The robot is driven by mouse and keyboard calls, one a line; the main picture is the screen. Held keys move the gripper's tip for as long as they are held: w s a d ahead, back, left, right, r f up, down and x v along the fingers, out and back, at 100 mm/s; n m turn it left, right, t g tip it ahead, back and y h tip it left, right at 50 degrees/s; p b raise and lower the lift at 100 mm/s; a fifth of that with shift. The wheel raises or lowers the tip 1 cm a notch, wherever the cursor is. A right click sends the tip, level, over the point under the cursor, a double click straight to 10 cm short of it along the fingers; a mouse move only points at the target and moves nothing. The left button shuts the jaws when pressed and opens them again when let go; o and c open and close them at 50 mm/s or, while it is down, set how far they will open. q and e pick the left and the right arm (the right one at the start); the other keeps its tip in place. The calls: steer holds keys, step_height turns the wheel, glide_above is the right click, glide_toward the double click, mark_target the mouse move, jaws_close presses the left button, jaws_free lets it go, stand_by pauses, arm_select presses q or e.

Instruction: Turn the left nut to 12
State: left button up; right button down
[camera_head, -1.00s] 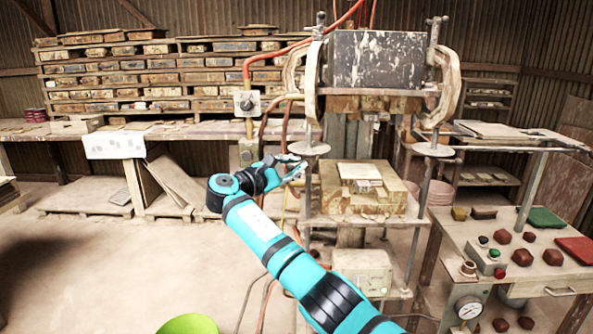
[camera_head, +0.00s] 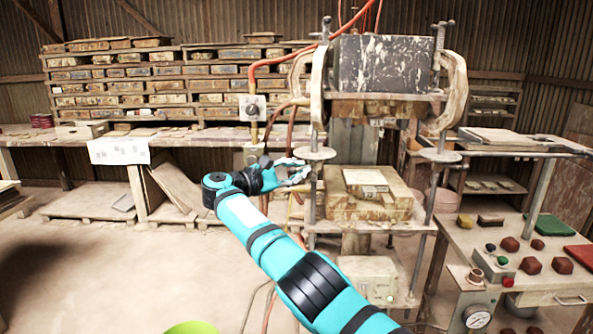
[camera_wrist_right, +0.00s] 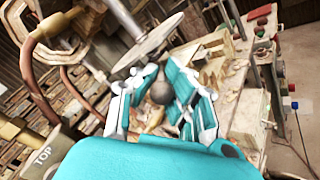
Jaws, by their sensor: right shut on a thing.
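The press (camera_head: 383,62) has a threaded rod and a flat round disc (camera_head: 313,154) on its left side. My right gripper (camera_head: 303,173) is just under this disc, at the left rod. In the right wrist view, the fingers of my right gripper (camera_wrist_right: 158,100) are on either side of a grey rounded piece (camera_wrist_right: 159,90), which seems to be the left nut. The disc (camera_wrist_right: 165,36) shows just beyond it. The fingers partly hide the piece, and I cannot read any mark or number on it. My left gripper is not in view.
A hose (camera_head: 292,125) hangs close on the left. A control table (camera_head: 530,277) with a gauge (camera_head: 477,317) is at the right. The floor at left is mostly clear.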

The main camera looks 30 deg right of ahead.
steer(key=c, duration=1.2)
jaws_free()
steer(key=shift+w+r, duration=0.1)
steer(key=shift+d+f, duration=0.1)
steer(key=shift+f, duration=0.1)
steer(key=a, duration=0.4)
steer(key=s+a, duration=0.1)
steer(key=a, duration=0.7)
steer(key=shift+s+r, duration=0.35)
steer(key=shift+s, duration=0.05)
